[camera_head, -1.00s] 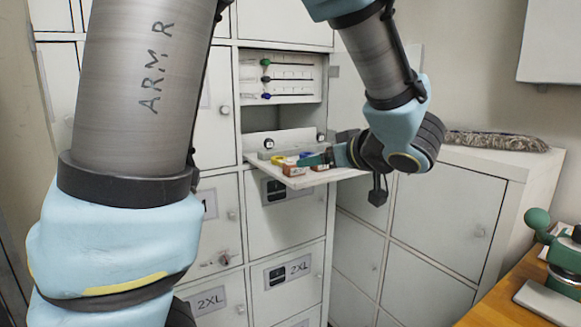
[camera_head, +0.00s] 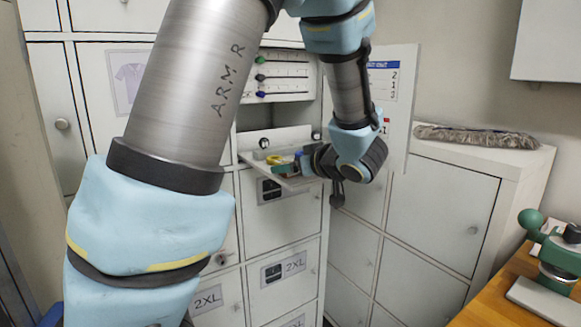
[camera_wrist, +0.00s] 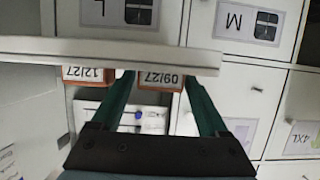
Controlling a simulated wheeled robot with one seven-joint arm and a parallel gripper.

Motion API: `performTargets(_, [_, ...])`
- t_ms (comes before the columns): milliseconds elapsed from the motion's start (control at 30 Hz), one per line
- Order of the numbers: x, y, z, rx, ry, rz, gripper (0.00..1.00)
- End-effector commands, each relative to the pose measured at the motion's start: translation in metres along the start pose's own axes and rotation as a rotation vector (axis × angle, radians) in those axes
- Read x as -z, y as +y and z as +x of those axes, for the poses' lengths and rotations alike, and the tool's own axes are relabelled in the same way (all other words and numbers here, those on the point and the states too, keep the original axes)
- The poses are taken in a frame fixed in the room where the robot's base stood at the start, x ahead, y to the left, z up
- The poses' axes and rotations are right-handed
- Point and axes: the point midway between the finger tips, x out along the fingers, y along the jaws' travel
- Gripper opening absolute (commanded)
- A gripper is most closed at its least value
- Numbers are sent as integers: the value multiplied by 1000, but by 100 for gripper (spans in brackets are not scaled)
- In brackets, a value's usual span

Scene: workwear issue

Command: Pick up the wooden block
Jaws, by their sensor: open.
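In the wrist view, an orange-brown block labelled 09/27 (camera_wrist: 165,79) shows between the fingertips of my gripper (camera_wrist: 158,80). A similar block labelled 12/27 (camera_wrist: 88,73) lies to the left, outside the fingers. I cannot tell from the faces shown which is wooden. The white fold-out shelf (camera_wrist: 100,50) crosses the wrist view and hides parts of both blocks. In the head view, my gripper (camera_head: 284,168) is open, low over the shelf (camera_head: 296,183); the blocks there are mostly hidden by my gripper.
Lockers surround the niche, and an open door panel with a notice (camera_head: 398,95) stands right of my forearm. A green-handled press (camera_head: 560,255) stands on the wooden table (camera_head: 490,312) at right.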

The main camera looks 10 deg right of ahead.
Motion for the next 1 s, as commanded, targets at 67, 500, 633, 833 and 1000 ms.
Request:
performTargets(67, [0, 0, 5, 1, 0, 1, 78])
performTargets(500, [0, 0, 6, 0, 0, 1, 54])
performTargets(633, [0, 0, 6, 0, 0, 1, 39])
performTargets(833, [0, 0, 6, 0, 0, 1, 17])
performTargets(1000, [0, 0, 6, 0, 0, 0, 9])
